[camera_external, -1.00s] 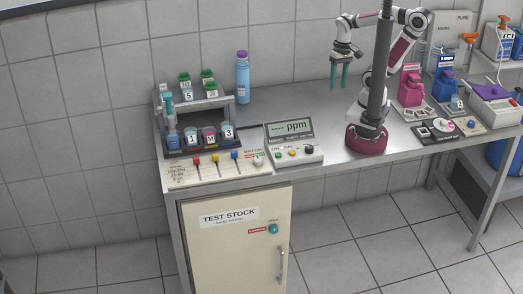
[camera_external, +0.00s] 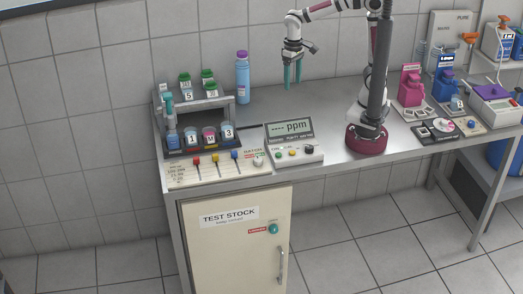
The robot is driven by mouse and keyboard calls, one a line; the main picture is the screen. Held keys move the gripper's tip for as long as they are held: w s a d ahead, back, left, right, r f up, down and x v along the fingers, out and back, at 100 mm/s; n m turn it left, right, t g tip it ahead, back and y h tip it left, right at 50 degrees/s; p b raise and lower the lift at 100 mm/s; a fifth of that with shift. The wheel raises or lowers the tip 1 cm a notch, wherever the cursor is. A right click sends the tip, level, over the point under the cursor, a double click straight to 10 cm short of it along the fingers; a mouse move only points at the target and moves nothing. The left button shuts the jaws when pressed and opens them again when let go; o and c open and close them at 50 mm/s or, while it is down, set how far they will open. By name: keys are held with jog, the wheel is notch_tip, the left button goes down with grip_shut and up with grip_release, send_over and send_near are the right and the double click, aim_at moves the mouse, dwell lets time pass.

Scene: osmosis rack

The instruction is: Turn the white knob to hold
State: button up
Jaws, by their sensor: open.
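The small white knob (camera_external: 258,160) sits at the right end of the cream control panel (camera_external: 180,176) at the table's front left. Its pointer and setting are too small to read. My gripper (camera_external: 293,86), with two teal fingers pointing down, is open and empty in the air. In the picture it is above and to the right of the knob, well apart from it.
Red, yellow and blue levers (camera_external: 216,162) stand left of the knob. The ppm meter (camera_external: 290,130) is close on its right. A bottle rack (camera_external: 202,143) stands behind the panel, with a blue bottle (camera_external: 242,80) nearby. The table behind the meter is clear.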

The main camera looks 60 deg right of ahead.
jog(key=w+a+f+n, duration=0.2)
jog(key=w+a, duration=0.1)
jog(key=a, duration=0.6)
jog(key=n, duration=0.2)
send_near(257, 159)
jog(key=shift+h, duration=0.3)
notch_tip(257, 159, down, 9)
jog(key=shift+s+a+r, duration=0.1)
jog(key=shift+s+r, duration=0.05)
jog(key=shift+c, duration=0.4)
grip_shut()
